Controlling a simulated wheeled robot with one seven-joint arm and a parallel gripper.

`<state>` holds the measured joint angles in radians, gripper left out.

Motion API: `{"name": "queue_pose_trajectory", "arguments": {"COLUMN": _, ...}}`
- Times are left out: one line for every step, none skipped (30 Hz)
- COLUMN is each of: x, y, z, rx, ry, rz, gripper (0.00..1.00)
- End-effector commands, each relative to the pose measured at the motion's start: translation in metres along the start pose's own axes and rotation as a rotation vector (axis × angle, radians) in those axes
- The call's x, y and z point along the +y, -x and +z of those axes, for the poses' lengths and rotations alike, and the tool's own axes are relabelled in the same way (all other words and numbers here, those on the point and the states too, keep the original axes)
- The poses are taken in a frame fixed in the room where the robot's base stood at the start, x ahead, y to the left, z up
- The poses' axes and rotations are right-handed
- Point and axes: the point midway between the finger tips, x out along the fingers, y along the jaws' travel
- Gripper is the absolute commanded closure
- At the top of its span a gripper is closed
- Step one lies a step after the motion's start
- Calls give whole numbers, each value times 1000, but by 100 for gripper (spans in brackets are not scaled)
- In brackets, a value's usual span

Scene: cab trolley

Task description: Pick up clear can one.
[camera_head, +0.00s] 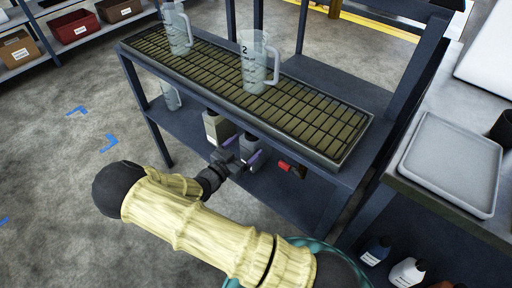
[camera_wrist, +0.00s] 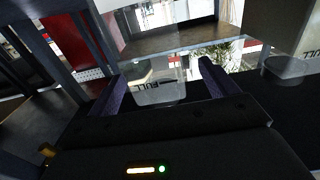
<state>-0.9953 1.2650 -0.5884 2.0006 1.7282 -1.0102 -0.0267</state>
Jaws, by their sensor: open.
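My gripper (camera_head: 241,151) is open at the lower shelf of the dark trolley, with its two purple fingers spread. In the wrist view, my gripper (camera_wrist: 162,82) has a clear can (camera_wrist: 160,92) with "FULL" lettering between or just beyond its fingers; whether they touch it cannot be told. In the head view a clear can (camera_head: 248,148) stands on the lower shelf by the fingers, partly hidden. I cannot read a number one on it. Another clear vessel (camera_wrist: 288,66) is at right in the wrist view.
Clear jugs, one marked 2 (camera_head: 256,66) and one farther left (camera_head: 177,28), stand on the top grate (camera_head: 313,113). A pale container (camera_head: 212,126) and a red item (camera_head: 287,166) flank the gripper on the lower shelf. The grate edge overhangs. A grey tray (camera_head: 452,165) lies right.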

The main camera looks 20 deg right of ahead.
Motion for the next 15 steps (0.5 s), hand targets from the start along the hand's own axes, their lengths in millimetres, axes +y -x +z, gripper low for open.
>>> {"name": "queue_pose_trajectory", "arguments": {"x": 0, "y": -1, "z": 0, "rx": 0, "ry": 0, "rz": 0, "gripper": 15}}
{"name": "queue_pose_trajectory", "arguments": {"x": 1, "y": -2, "z": 1, "rx": 0, "ry": 0, "rz": 1, "gripper": 15}}
{"name": "queue_pose_trajectory", "arguments": {"x": 1, "y": -5, "z": 2, "rx": 0, "ry": 1, "rz": 1, "gripper": 15}}
{"name": "queue_pose_trajectory", "arguments": {"x": 2, "y": -8, "z": 2, "rx": 0, "ry": 1, "rz": 2, "gripper": 15}}
{"name": "queue_pose_trajectory", "arguments": {"x": 3, "y": -11, "z": 3, "rx": 1, "ry": 1, "rz": 2, "gripper": 15}}
{"name": "queue_pose_trajectory", "arguments": {"x": 4, "y": -17, "z": 4, "rx": 2, "ry": 1, "rz": 2, "gripper": 15}}
{"name": "queue_pose_trajectory", "arguments": {"x": 4, "y": -21, "z": 4, "rx": 1, "ry": 2, "rz": 1, "gripper": 15}}
{"name": "queue_pose_trajectory", "arguments": {"x": 5, "y": -26, "z": 5, "rx": 2, "ry": 1, "rz": 2, "gripper": 15}}
{"name": "queue_pose_trajectory", "arguments": {"x": 6, "y": -32, "z": 6, "rx": 1, "ry": 1, "rz": 2, "gripper": 15}}
{"name": "queue_pose_trajectory", "arguments": {"x": 6, "y": -37, "z": 4, "rx": 2, "ry": 0, "rz": 2, "gripper": 15}}
{"name": "queue_pose_trajectory", "arguments": {"x": 6, "y": -41, "z": 4, "rx": 2, "ry": 0, "rz": 2, "gripper": 15}}
{"name": "queue_pose_trajectory", "arguments": {"x": 6, "y": -46, "z": 4, "rx": 0, "ry": 0, "rz": 2, "gripper": 15}}
{"name": "queue_pose_trajectory", "arguments": {"x": 5, "y": -48, "z": 4, "rx": 0, "ry": 0, "rz": 1, "gripper": 15}}
{"name": "queue_pose_trajectory", "arguments": {"x": 5, "y": -50, "z": 3, "rx": 0, "ry": 0, "rz": 0, "gripper": 15}}
{"name": "queue_pose_trajectory", "arguments": {"x": 5, "y": -51, "z": 2, "rx": 0, "ry": 0, "rz": -1, "gripper": 15}}
